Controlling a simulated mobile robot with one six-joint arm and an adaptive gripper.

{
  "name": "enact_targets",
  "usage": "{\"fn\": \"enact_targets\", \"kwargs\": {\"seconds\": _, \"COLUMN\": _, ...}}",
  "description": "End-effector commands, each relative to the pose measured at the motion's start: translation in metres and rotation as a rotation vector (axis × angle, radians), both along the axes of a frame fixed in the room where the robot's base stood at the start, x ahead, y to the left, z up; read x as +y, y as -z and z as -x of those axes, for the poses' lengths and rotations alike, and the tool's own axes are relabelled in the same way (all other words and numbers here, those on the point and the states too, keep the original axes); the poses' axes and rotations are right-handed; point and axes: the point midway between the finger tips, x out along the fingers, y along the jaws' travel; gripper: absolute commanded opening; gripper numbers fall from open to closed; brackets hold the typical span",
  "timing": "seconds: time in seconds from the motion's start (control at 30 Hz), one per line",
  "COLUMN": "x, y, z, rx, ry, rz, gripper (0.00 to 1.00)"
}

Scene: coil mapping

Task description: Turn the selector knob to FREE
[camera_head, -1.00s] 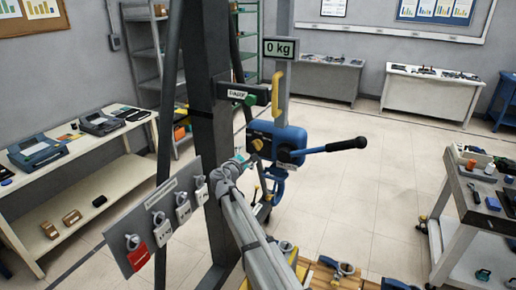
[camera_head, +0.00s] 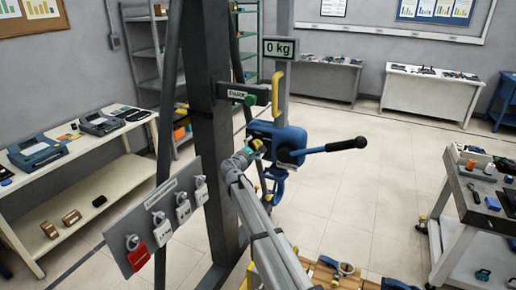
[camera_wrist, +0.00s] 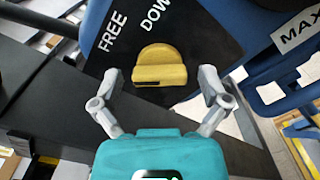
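The yellow selector knob (camera_wrist: 160,62) sits on a black plate (camera_wrist: 205,40) in the wrist view. White letters FREE show up and left of it, and DOW, partly cut off, shows above it. The knob's raised bar lies roughly level, with a dark slot on its lower left. My gripper (camera_wrist: 160,76) is open, with one grey finger on each side of the knob and visible gaps to both. In the head view the blue lever hoist (camera_head: 268,130) hangs at the centre, and my gripper (camera_head: 249,149) is at its left side, partly hidden by my arm.
A yellow hook (camera_head: 276,94) and a 0 kg display (camera_head: 278,48) are above. A grey post (camera_head: 207,130) and a lockout board (camera_head: 165,215) stand left. A cart (camera_head: 455,210) is at right.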

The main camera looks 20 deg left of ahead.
Motion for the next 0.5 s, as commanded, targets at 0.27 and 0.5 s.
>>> {"fn": "enact_targets", "kwargs": {"seconds": 0.27, "x": 0.000, "y": 0.000, "z": 0.000, "rx": 0.000, "ry": 0.000, "rz": 0.000, "gripper": 0.33}}
{"fn": "enact_targets", "kwargs": {"seconds": 0.5, "x": -0.002, "y": 0.000, "z": 0.001, "rx": 0.000, "ry": 0.001, "rz": -0.005, "gripper": 0.18}}
